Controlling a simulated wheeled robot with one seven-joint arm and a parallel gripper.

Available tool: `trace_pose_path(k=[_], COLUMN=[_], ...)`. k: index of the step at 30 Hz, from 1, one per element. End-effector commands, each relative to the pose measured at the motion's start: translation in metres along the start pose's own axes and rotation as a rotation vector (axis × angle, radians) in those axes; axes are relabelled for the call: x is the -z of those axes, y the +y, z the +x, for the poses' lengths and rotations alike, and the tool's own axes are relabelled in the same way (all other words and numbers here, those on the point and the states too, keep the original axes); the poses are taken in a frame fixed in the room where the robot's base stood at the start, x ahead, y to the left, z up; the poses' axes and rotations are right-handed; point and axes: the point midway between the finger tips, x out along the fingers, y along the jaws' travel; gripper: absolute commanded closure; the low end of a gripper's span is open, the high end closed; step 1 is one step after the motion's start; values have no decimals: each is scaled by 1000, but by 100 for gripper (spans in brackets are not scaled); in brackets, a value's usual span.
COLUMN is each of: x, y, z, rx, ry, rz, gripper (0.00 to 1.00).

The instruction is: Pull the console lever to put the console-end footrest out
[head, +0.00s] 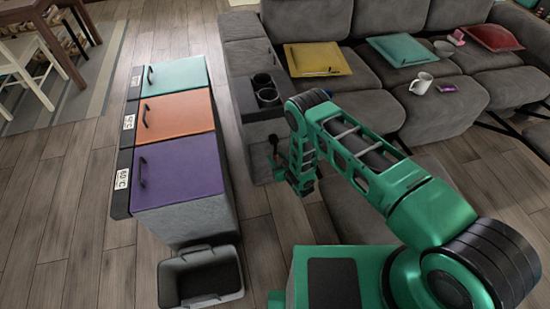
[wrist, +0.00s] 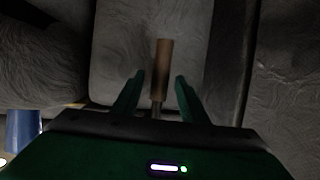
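The lever (wrist: 162,72) shows in the wrist view as a brown cylindrical handle on a thin metal stem. It stands between the two green fingers of my gripper (wrist: 158,95), with a gap visible on each side. My gripper is open. In the head view my gripper (head: 303,186) is low beside the front of the grey console (head: 240,62), which has two dark cup holders. A dark knobbed piece (head: 273,142) shows just left of my arm; I cannot tell whether it is the lever. No raised footrest is clear at the console end; my arm covers part of that area.
A cabinet with teal, orange and purple lids (head: 179,170) stands left, with a dark open bin (head: 200,275) in front. A narrow floor strip separates cabinet and console.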

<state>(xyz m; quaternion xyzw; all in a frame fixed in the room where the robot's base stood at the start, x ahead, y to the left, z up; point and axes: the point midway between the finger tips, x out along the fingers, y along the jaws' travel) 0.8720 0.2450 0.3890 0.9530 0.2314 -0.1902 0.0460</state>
Motion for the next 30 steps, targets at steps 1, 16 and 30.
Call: trace_pose_path(k=[1, 16, 30], x=[0, 1, 0], y=[0, 0, 0], z=[5, 16, 13], rx=[0, 0, 2], ry=[2, 0, -28], rz=[0, 0, 6], gripper=[61, 68, 100])
